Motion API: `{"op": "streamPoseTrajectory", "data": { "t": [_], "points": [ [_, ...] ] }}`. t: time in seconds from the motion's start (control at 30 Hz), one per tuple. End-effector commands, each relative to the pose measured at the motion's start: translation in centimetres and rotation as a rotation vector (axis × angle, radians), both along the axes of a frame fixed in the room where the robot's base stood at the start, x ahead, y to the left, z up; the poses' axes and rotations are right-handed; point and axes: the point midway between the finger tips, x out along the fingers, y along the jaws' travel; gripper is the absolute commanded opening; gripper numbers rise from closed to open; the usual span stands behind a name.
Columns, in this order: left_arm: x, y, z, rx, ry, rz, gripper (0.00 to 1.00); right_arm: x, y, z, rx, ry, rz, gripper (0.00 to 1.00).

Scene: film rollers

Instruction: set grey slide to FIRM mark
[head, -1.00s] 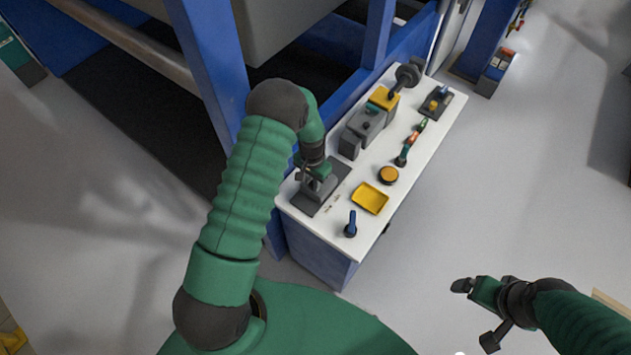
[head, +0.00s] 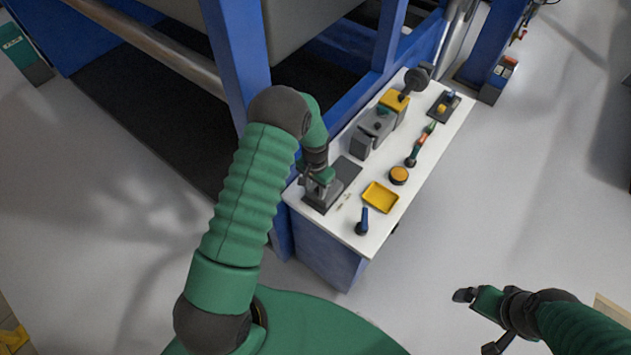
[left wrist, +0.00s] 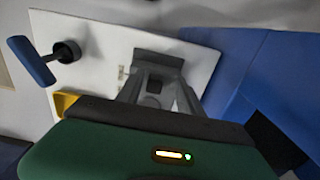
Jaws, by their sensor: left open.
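The grey slide (head: 325,193) sits on a dark base plate (head: 347,170) at the near left end of the white table. Small label marks (head: 345,202) lie beside the plate; they also show in the left wrist view (left wrist: 122,73), too small to read. My left gripper (head: 318,184) is open, low over the slide, and partly hides it. In the left wrist view its fingers (left wrist: 155,88) reach down over the plate with a gap between them. Contact with the slide cannot be told. My right gripper (head: 474,322) looks open and empty, away from the table.
A yellow tray (head: 380,197), a blue-handled lever (head: 362,222) and an orange round button (head: 399,175) stand right of the plate. A grey and yellow device (head: 378,123) is behind it. Blue machine posts (head: 236,60) rise at the left. The floor to the right is clear.

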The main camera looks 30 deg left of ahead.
Motion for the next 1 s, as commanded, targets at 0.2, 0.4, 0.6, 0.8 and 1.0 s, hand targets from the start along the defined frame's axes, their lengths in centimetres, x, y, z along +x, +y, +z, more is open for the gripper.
{"op": "streamPoseTrajectory", "data": {
  "t": [0.2,0.4,0.6,0.8,1.0],
  "points": [
    [0.1,0.0,4.3,0.002,-0.008,0.0,0.44,0.0,0.0,-0.9,0.0,0.0,0.0,0.92],
    [-0.1,0.3,10.3,0.0,-0.01,0.001,0.44,0.0,0.0,-1.8,0.0,0.0,0.0,0.92],
    [-0.1,0.4,14.9,-0.001,-0.008,0.001,0.44,0.0,0.0,-2.3,0.0,0.0,0.0,0.92],
    [-0.3,0.4,16.6,-0.001,-0.004,0.001,0.44,0.0,0.0,-2.4,0.0,0.0,0.0,0.92],
    [-0.3,0.4,16.6,-0.001,-0.004,0.001,0.44,0.0,0.0,-2.3,0.0,0.0,0.0,0.92]
  ]
}}
